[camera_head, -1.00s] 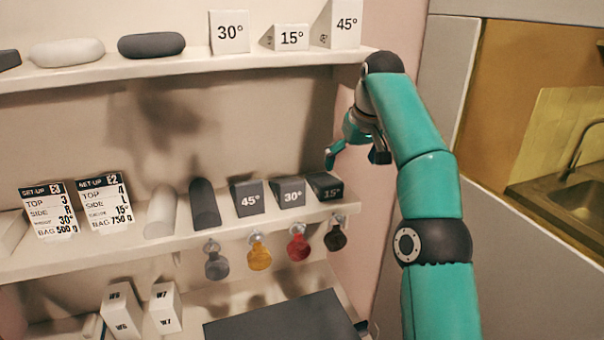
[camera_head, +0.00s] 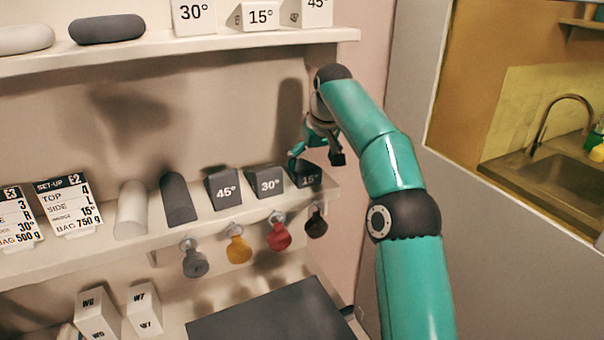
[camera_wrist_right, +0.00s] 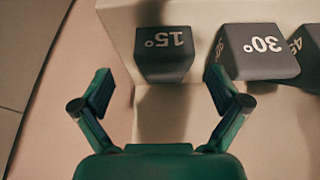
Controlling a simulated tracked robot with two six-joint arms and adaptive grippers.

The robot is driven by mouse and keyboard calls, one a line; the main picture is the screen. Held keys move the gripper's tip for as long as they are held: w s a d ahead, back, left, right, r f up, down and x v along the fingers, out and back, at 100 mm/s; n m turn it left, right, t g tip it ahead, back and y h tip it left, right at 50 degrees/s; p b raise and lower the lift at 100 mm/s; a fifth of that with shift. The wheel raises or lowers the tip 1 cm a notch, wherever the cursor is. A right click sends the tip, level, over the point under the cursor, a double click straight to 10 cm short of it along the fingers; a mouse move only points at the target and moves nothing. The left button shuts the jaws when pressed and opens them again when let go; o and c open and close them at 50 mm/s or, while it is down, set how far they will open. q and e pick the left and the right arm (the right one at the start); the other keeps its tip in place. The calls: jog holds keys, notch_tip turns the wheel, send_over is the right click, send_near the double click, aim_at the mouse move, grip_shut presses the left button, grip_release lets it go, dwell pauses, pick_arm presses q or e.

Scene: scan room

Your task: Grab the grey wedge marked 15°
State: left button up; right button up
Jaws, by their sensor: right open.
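The dark grey wedge marked 15° (camera_head: 309,179) sits at the right end of the middle shelf. In the right wrist view the same 15° wedge (camera_wrist_right: 164,54) lies ahead, between the lines of the two fingers and beyond their tips. My right gripper (camera_head: 318,157) is open and empty, just above the wedge, and partly covers its top in the head view. In the right wrist view the right gripper (camera_wrist_right: 160,92) shows its two fingers spread wide. I cannot tell from the pictures whether a finger touches the wedge. My left gripper is not in view.
Grey wedges marked 30° (camera_head: 268,184) and 45° (camera_head: 224,190) stand left of it on the shelf (camera_head: 150,240). The 30° one is close to my finger in the wrist view.

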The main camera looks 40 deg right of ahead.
aim_at(307, 168)
jog(key=x, duration=0.4)
jog(key=shift+w+a+f, duration=0.15)
jog(key=shift+w+f, duration=0.05)
jog(key=shift+w, duration=0.05)
jog(key=shift+c, duration=0.2)
jog(key=c, duration=1.2)
jog(key=shift+r, duration=0.25)
